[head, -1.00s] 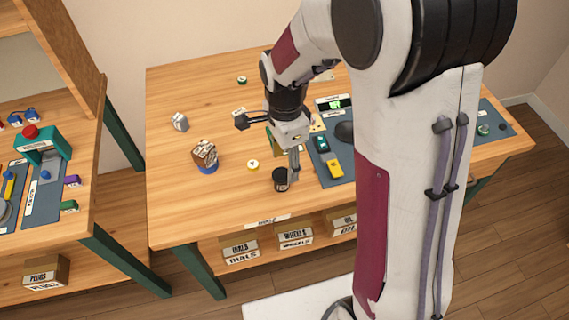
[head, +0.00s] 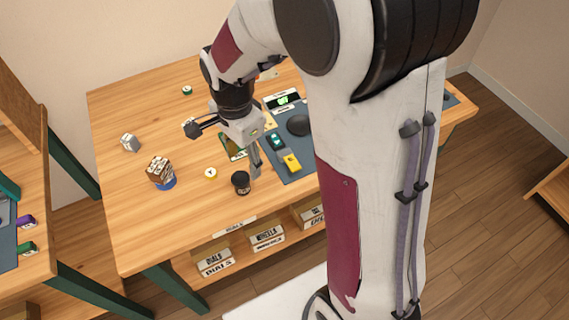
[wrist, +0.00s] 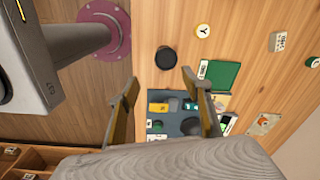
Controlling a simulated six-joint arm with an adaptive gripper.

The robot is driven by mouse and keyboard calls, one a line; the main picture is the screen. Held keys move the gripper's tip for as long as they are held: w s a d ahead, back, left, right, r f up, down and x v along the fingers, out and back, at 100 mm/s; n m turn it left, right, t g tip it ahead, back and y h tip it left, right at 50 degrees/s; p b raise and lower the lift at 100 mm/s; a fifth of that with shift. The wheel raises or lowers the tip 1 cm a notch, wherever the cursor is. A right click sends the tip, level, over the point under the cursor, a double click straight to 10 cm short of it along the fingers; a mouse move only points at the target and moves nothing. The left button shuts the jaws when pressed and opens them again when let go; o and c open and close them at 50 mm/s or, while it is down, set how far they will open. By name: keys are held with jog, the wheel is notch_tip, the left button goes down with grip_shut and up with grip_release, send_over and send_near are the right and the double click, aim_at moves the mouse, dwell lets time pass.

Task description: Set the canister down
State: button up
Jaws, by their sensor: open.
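The canister (head: 240,183) is a small black cylinder standing upright near the front edge of the wooden table. In the wrist view the round black canister (wrist: 166,58) sits beyond the fingertips, roughly between their lines. My gripper (head: 257,165) is just right of and behind the canister in the head view, fingers pointing down. In the wrist view my gripper (wrist: 160,86) has its two fingers wide apart with nothing between them. No contact between fingers and canister shows.
A dark mat (head: 290,172) with teal and yellow pieces is to the right. Labelled bins (head: 266,238) sit on the shelf below.

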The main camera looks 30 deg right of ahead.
jog(key=s+d+r+n+t, duration=0.3)
jog(key=s+r+n+t, duration=0.2)
jog(key=s+r+n, duration=0.9)
jog(key=shift+s+r+n, duration=0.3)
jog(key=shift+s+r, duration=0.75)
jog(key=shift+s, duration=0.55)
jog(key=shift+o, duration=0.7)
